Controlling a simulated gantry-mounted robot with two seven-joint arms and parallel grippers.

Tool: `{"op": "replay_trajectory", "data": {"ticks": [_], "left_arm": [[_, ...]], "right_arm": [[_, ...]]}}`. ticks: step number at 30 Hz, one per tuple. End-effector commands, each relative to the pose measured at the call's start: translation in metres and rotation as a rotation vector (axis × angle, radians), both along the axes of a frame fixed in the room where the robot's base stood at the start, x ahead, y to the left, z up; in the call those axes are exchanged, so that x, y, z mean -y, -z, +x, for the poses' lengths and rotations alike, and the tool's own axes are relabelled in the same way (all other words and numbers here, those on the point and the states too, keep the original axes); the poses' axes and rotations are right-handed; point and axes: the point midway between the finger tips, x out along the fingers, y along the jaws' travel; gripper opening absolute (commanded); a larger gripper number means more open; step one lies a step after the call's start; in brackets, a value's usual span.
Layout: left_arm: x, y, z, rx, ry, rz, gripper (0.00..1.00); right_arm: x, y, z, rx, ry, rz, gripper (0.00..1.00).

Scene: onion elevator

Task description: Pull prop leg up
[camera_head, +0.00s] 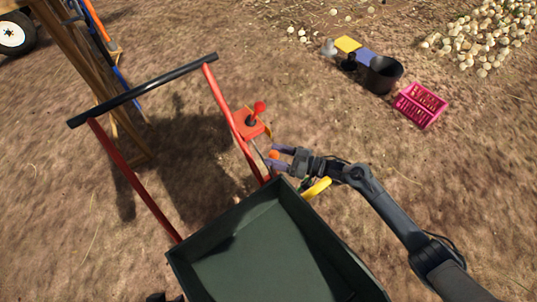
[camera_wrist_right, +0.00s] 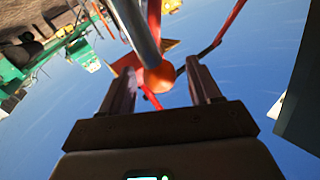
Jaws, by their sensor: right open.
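A grey rod with an orange ball at its end (camera_head: 274,155) shows beside the red frame of a machine; I take it to be the prop leg, though I cannot be sure. My right gripper (camera_head: 279,158) is open at the ball, coming from the right. In the right wrist view the orange ball (camera_wrist_right: 158,78) appears between the two open fingers (camera_wrist_right: 162,88), with the rod running up from it. Whether the fingers touch it I cannot tell. My left gripper does not show.
The machine has a dark green hopper (camera_head: 262,245), a black crossbar handle (camera_head: 145,90) and a red-knobbed lever (camera_head: 257,112). A yellow part (camera_head: 317,188) lies just below my right gripper. A pink crate (camera_head: 421,104) and black bucket (camera_head: 382,74) stand on the ground at upper right.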

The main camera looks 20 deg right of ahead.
Motion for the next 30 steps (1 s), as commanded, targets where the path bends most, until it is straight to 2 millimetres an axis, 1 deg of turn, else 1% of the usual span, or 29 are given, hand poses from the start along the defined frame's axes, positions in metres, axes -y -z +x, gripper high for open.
{"op": "replay_trajectory", "data": {"ticks": [1,3,7,12,18,20,30], "left_arm": [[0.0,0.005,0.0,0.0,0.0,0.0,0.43],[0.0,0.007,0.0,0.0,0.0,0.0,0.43],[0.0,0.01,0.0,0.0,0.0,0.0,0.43],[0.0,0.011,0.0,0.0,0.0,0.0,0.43],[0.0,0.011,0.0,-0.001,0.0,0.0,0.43],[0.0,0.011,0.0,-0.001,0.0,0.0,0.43],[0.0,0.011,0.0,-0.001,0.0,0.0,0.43]], "right_arm": [[-0.006,0.001,0.005,0.003,0.0,0.002,0.62],[-0.012,0.001,0.009,0.002,0.0,0.001,0.62],[-0.02,0.0,0.016,0.002,0.0,0.001,0.62],[-0.024,0.0,0.019,0.001,0.001,-0.001,0.62],[-0.024,0.0,0.019,0.001,0.001,-0.001,0.62],[-0.024,0.0,0.019,0.001,0.001,-0.001,0.55],[-0.023,0.0,0.018,0.001,0.001,-0.001,0.03]]}}
